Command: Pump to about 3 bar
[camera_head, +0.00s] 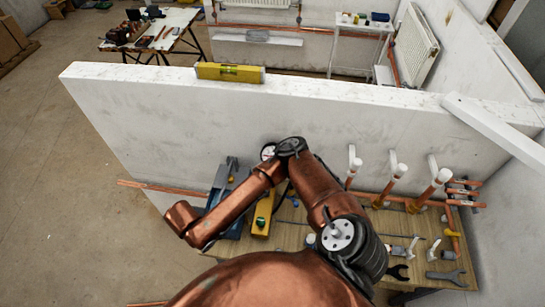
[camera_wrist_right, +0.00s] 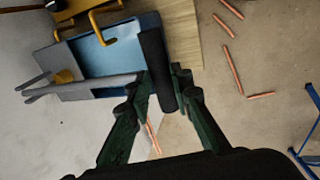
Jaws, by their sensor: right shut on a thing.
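The pump is a blue tank (camera_head: 238,200) on the bench in the head view, partly hidden behind my arm. The wrist view shows the blue tank (camera_wrist_right: 105,50) with grey metal parts and a dark lever grip (camera_wrist_right: 155,65). My right gripper (camera_wrist_right: 163,82) has its green fingers on both sides of this grip and is shut on it. In the head view the right gripper is hidden. My left gripper is not in view.
A low white wall (camera_head: 170,110) stands behind the bench (camera_head: 290,238), with a yellow spirit level (camera_head: 230,72) on top. White-capped copper pipes (camera_head: 397,172) rise at the right. A dark wrench (camera_head: 398,272) lies on the bench. Copper pieces (camera_wrist_right: 233,68) lie on the floor.

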